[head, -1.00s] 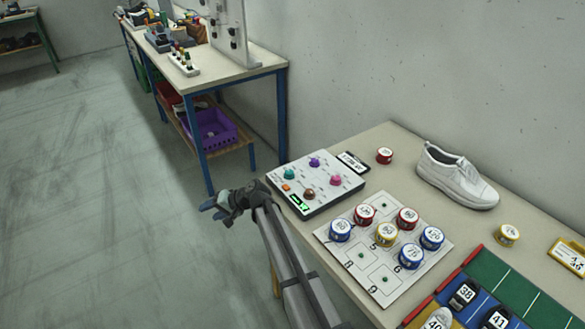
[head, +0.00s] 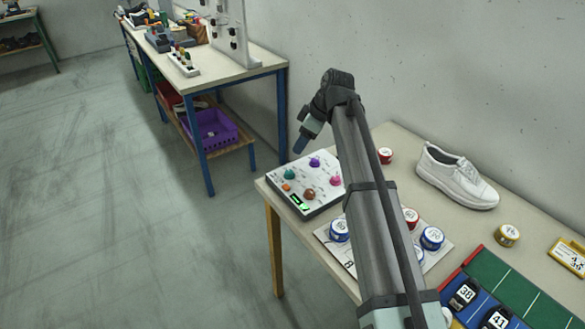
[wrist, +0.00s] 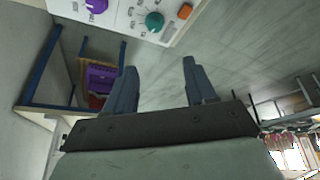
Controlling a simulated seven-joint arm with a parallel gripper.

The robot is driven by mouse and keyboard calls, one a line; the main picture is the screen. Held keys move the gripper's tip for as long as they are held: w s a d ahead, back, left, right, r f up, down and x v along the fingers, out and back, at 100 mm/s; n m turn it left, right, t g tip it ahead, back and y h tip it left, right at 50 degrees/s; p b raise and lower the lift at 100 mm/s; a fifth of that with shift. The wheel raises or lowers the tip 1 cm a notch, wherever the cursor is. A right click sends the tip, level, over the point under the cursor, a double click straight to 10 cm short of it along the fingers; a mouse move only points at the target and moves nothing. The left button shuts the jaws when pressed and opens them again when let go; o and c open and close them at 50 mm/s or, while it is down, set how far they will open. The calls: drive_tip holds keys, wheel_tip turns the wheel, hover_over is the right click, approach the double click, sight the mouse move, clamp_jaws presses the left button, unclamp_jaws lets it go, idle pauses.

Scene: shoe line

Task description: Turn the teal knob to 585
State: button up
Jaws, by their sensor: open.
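The teal knob (head: 289,174) sits at the upper left of the white control panel (head: 325,202). It also shows at the top of the wrist view (wrist: 154,21), with its round cap facing the camera. The same panel carries a purple knob (head: 314,162), a pink knob, a brown knob and an orange square button (head: 287,187). A small green-lit display (head: 297,200) is on its front left; its digits are too small to read. My gripper (head: 298,150) is above the panel's back left edge, apart from the teal knob. In the wrist view its two fingers (wrist: 160,85) are spread and empty.
A white board (head: 345,255) with several round tins lies in front of the panel, partly hidden by my arm. A white shoe (head: 455,178) and a red tin (head: 385,155) stand behind. Another table (head: 235,72) is at the back left. Open floor lies left.

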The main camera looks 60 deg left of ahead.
drive_tip(key=w, duration=0.1)
approach(290, 172)
drive_tip(key=x, duration=0.7)
drive_tip(key=shift+a+f, duration=0.15)
drive_tip(key=shift+f, duration=0.15)
clamp_jaws()
idle(0.5)
